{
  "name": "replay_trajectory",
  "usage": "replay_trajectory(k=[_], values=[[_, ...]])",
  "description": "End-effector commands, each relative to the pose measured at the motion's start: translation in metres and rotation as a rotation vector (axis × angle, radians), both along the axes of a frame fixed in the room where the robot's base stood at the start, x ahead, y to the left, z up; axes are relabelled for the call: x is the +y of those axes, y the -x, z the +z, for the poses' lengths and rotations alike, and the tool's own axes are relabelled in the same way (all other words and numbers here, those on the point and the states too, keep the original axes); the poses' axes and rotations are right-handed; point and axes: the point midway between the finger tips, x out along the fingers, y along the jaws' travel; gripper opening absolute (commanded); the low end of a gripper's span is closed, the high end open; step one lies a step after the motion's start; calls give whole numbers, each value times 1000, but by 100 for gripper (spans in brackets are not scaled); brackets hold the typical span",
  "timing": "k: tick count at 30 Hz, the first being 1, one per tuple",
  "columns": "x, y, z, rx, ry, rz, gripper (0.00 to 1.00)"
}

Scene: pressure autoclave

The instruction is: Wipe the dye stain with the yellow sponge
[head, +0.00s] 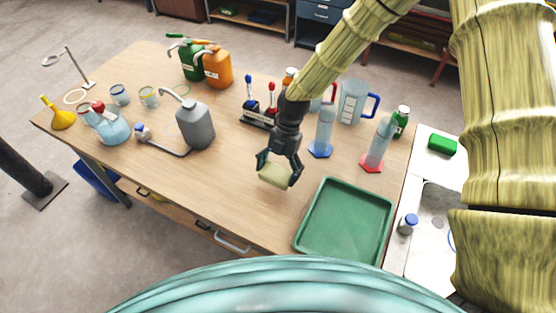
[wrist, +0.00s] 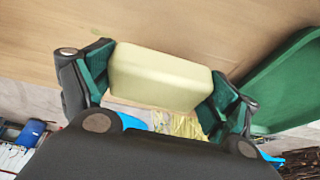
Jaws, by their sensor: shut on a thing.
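My gripper (head: 279,165) is shut on the pale yellow sponge (head: 274,176), over the front middle of the wooden table (head: 220,178). In the wrist view the sponge (wrist: 160,78) sits squeezed between the two green-padded fingers, one at each end. I cannot tell whether its underside touches the wood. I cannot clearly make out the dye stain in either view; a faint greenish mark (wrist: 124,30) shows on the wood beyond the sponge in the wrist view.
An empty green tray (head: 318,254) lies right of my gripper. A grey jug (head: 195,125) stands to the left. A marker rack (head: 258,118), blue-based cylinder (head: 325,130) and red-based cylinder (head: 377,148) stand behind. A sink (head: 432,205) is at the right. Bare wood surrounds the sponge.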

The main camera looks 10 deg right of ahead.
Motion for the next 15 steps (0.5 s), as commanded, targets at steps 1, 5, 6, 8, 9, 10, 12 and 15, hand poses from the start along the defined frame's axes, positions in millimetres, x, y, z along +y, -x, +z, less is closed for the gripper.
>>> replay_trajectory(k=[1, 5, 6, 8, 9, 10, 12, 15], values=[[0, 0, 8, -1, -1, 0, 66], [1, 0, 19, -1, -1, 1, 66], [1, 0, 23, -1, -2, 2, 66], [1, 0, 28, -1, -2, 2, 66], [1, 0, 32, -1, -2, 2, 66], [1, 0, 34, -1, -1, 3, 66], [1, 0, 37, -1, -1, 3, 66], [1, 0, 38, -1, -1, 3, 66]])
